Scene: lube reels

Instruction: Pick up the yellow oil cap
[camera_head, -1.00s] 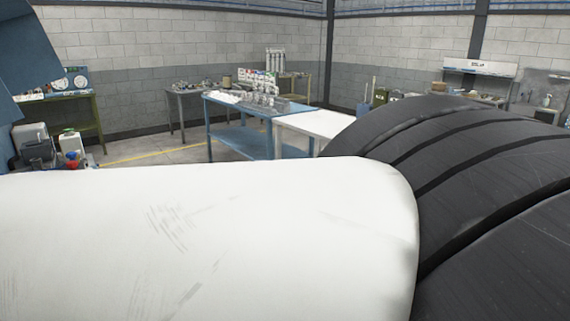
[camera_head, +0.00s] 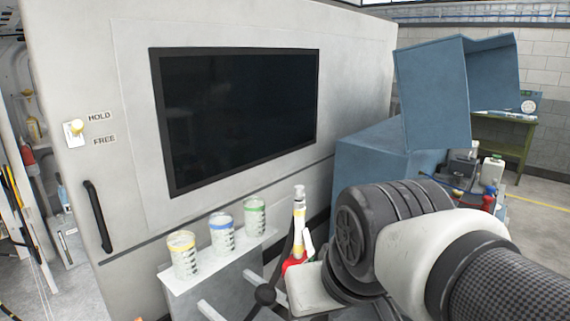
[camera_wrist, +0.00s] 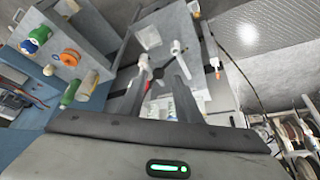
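No item is clearly the yellow oil cap. In the wrist view, an orange-yellow round piece (camera_wrist: 70,57) sits on a blue-grey surface at the upper left, beside a blue round piece (camera_wrist: 29,46) and a green one (camera_wrist: 41,34); I cannot tell if it is the cap. In the head view, a jug with a yellow rim (camera_head: 184,255) stands on a pale stand beside a blue-rimmed jug (camera_head: 222,233) and a green-rimmed jug (camera_head: 255,216). My gripper (camera_wrist: 160,80) has its two fingers apart, with nothing visibly held. Its fingers are hidden in the head view.
A large pale cabinet with a dark screen (camera_head: 238,115) stands behind the jugs. A yellow knob (camera_head: 77,127) sits by the HOLD/FREE labels. A red-based bottle (camera_head: 298,232) stands close to my arm. A blue housing (camera_head: 385,160) is at the right. Reels (camera_wrist: 289,127) show at the wrist view's right.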

